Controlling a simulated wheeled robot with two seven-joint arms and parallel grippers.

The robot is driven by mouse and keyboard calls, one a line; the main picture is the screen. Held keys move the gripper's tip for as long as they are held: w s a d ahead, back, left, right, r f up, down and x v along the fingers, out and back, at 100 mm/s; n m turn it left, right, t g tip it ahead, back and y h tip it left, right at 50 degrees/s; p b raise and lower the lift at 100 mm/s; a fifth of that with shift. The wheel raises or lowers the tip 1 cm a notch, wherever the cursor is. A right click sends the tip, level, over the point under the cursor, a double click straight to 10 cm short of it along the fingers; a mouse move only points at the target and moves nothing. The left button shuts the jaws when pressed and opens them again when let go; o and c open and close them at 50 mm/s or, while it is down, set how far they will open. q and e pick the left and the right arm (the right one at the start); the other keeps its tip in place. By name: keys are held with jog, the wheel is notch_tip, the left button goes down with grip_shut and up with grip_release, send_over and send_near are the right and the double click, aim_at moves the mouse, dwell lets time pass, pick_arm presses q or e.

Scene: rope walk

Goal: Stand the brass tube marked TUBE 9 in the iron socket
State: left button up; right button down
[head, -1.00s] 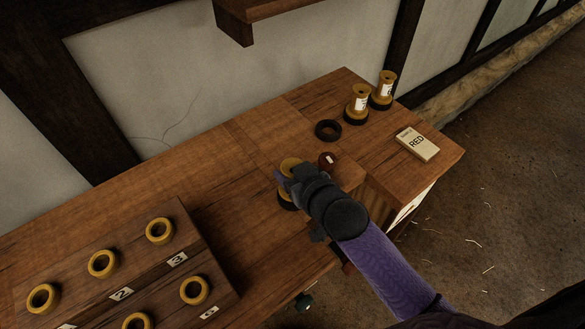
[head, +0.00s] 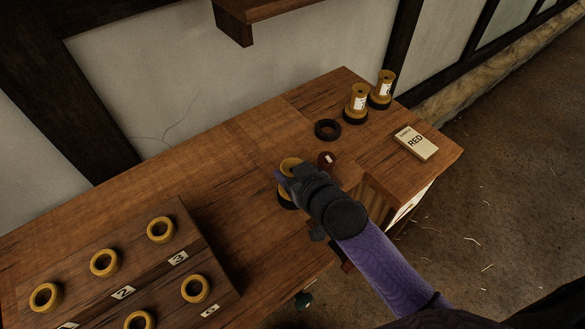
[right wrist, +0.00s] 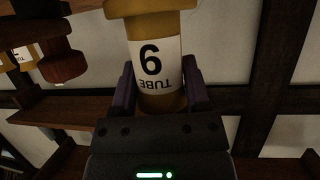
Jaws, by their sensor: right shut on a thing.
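The brass tube marked TUBE 9 (right wrist: 155,70) is between the two fingers of my right gripper (right wrist: 160,92); its label is upside down in the right wrist view. In the head view the tube's yellow top rim (head: 291,163) shows beyond my right gripper (head: 287,182), which is shut on it. A dark ring (head: 287,203), like an iron socket, shows at the tube's foot, mostly hidden by the gripper. I cannot tell whether the tube is seated in it. Another dark ring (head: 327,130) lies empty further back. My left gripper is not in view.
Two brass tubes (head: 356,100) (head: 381,88) stand in dark rings at the back right. A small dark red object (head: 326,160) is close beside my gripper. A card reading RED (head: 416,143) lies at the right. A numbered rack (head: 215,268) with yellow rings is at the left.

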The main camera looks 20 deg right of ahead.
dwell(0.3)
jog(key=shift+r+p, duration=0.1)
jog(key=shift+p, duration=0.25)
jog(key=shift+f+b, duration=0.45)
jog(key=shift+f, duration=0.25)
jog(key=shift+c, duration=1.8)
grip_release()
jog(key=p+v, duration=0.8)
jog(key=v, duration=0.3)
jog(key=shift+p, duration=0.4)
jog(key=shift+f, duration=0.1)
